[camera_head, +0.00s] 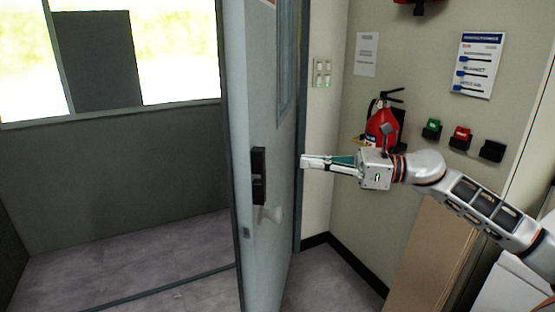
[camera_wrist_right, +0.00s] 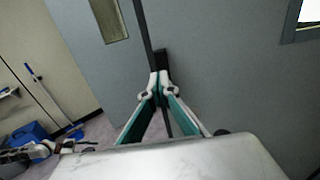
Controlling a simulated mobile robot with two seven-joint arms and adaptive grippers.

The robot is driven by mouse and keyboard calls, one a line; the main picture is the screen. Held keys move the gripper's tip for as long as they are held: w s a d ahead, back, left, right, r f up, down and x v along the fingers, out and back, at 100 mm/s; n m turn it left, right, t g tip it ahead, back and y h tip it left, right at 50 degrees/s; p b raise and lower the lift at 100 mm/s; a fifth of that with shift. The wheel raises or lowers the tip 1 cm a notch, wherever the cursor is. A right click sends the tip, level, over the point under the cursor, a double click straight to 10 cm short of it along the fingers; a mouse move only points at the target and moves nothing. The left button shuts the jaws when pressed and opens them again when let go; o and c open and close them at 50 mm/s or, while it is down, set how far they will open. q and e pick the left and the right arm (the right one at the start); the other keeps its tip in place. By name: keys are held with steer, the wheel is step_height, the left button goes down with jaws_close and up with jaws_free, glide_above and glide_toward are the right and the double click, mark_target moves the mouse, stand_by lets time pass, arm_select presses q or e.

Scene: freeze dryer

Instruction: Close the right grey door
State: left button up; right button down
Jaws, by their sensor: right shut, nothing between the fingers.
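The right grey door (camera_head: 270,120) stands open in the middle of the head view, turned steeply so that its face looks narrow. In the right wrist view the closed fingertips (camera_wrist_right: 159,76) point towards grey panels and a dark vertical edge.
A red fire extinguisher (camera_head: 381,127) hangs behind my right wrist. Push buttons (camera_head: 461,137) and a light switch panel (camera_head: 322,73) are on the wall. Left of the door is open floor (camera_head: 130,265). The wrist view shows a blue container (camera_wrist_right: 30,133) and a broom (camera_wrist_right: 48,98).

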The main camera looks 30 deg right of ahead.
mark_target(264, 158)
steer(key=x, duration=0.3)
steer(key=p+x, duration=0.1)
steer(key=x, duration=0.3)
steer(key=shift+r, duration=0.2)
steer(key=shift+w+a+f, duration=0.2)
steer(key=shift+w+a, duration=0.1)
steer(key=shift+a, duration=0.2)
